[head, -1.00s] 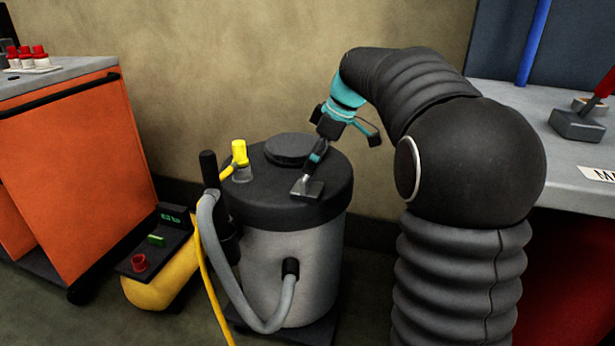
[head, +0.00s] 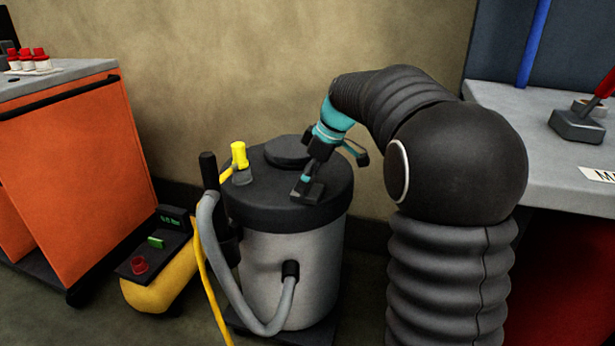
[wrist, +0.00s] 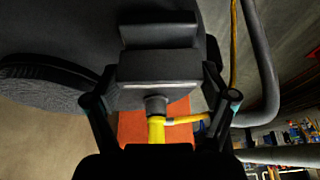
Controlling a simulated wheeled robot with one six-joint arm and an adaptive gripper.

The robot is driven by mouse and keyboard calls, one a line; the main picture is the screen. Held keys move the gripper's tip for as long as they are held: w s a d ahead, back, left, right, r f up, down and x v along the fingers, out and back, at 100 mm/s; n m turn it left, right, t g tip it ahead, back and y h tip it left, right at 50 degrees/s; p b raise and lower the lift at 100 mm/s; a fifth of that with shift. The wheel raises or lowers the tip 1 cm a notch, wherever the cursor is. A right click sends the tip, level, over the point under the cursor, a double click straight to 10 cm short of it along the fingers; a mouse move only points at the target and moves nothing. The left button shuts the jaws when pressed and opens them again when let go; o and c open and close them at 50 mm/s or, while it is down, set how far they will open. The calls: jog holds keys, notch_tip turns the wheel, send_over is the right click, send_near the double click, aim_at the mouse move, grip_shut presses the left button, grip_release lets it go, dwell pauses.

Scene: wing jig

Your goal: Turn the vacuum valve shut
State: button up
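The vacuum is a grey drum (head: 270,260) with a black lid (head: 270,215). A yellow valve-like fitting (head: 239,155) stands upright at the lid's left side; in the wrist view its yellow part (wrist: 156,131) shows beyond a dark block. That dark stepped block (wrist: 158,70) sits on the lid. My gripper (head: 308,185) points down at the block, right of the yellow fitting. In the wrist view its two fingers are apart, one on each side of the block. Whether they touch it, I cannot tell. The gripper hides most of the block in the head view.
A grey hose (head: 215,260) and a yellow hose (head: 205,270) run down the drum's left side. A yellow unit (head: 155,290) with a red knob stands left of it, before an orange cabinet (head: 75,170). A grey bench (head: 540,150) is at right.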

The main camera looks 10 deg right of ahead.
jog(key=shift+m, duration=0.3)
jog(key=m+t+h, duration=0.1)
jog(key=m, duration=0.2)
jog(key=shift+m+b, duration=0.3)
jog(key=shift+b, duration=0.05)
jog(key=m+t+h, duration=0.1)
jog(key=m, duration=0.3)
jog(key=shift+h+p, duration=0.3)
jog(key=shift+h, duration=0.1)
jog(key=m+h, duration=0.1)
jog(key=m, duration=0.4)
jog(key=shift+h+p, duration=0.4)
jog(key=m, duration=0.2)
jog(key=m+h, duration=0.1)
jog(key=m, duration=0.1)
jog(key=shift+m+g+h, duration=0.3)
jog(key=o, duration=1)
